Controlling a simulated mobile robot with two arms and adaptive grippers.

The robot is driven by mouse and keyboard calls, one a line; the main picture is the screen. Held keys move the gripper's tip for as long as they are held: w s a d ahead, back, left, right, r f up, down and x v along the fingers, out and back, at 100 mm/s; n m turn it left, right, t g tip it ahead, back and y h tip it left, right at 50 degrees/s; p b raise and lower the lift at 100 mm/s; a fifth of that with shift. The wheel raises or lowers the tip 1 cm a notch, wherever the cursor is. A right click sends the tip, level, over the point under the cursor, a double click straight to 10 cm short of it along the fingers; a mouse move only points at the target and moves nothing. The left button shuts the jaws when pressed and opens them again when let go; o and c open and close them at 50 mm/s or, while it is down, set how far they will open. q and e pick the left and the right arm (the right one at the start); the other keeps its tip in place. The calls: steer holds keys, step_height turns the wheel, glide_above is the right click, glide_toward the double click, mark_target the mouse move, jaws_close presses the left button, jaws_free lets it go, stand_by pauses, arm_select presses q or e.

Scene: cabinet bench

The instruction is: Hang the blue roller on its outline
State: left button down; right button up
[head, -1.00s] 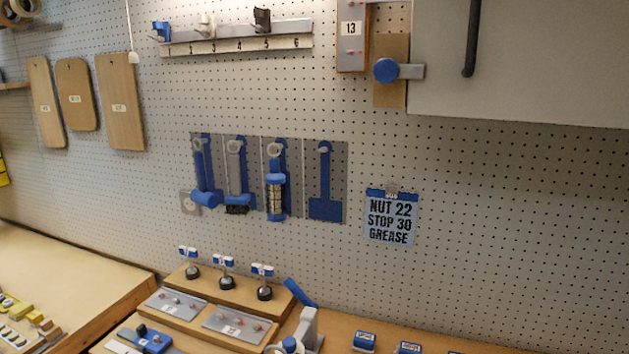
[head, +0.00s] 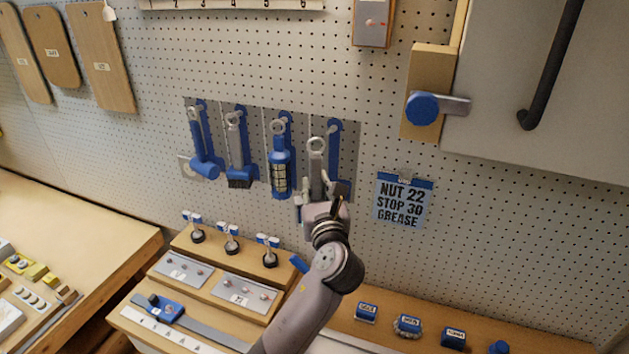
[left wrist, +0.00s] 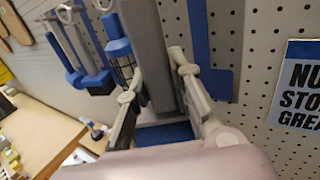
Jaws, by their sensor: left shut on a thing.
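The blue roller (head: 316,158) has a ring at its top and a grey handle. My left gripper (head: 322,200) is shut on it and holds it upright in front of the pegboard. In the left wrist view its grey handle (left wrist: 150,50) runs between the fingers (left wrist: 158,82), with a blue part (left wrist: 165,132) below. Its lower end is hidden in the head view. The blue outline (head: 337,150) on the grey panel is just behind and right of the roller and partly covered by it. I cannot tell whether the ring touches a hook. My right gripper is out of view.
Left of the roller hang a blue lamp (head: 280,165), a brush (head: 237,155) and a blue-headed tool (head: 203,150). A note card (head: 403,200) hangs at right. A stepped wooden stand (head: 200,250) is below. A cabinet (head: 570,110) juts out at upper right.

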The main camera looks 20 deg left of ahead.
arm_select(q)
steer(key=shift+w+b, duration=0.25)
steer(key=shift+b, duration=0.1)
steer(key=shift+w, duration=0.3)
steer(key=shift+w+f+b, duration=0.25)
steer(key=shift+w+b, duration=0.55)
steer(key=shift+w, duration=0.15)
steer(key=w+b, duration=0.3)
steer(key=w, duration=0.2)
steer(key=shift+d+f+b, duration=0.15)
steer(key=shift+f+b, duration=0.05)
steer(key=shift+b, duration=0.2)
steer(key=shift+w+f+p, duration=0.15)
steer(key=shift+p, duration=0.2)
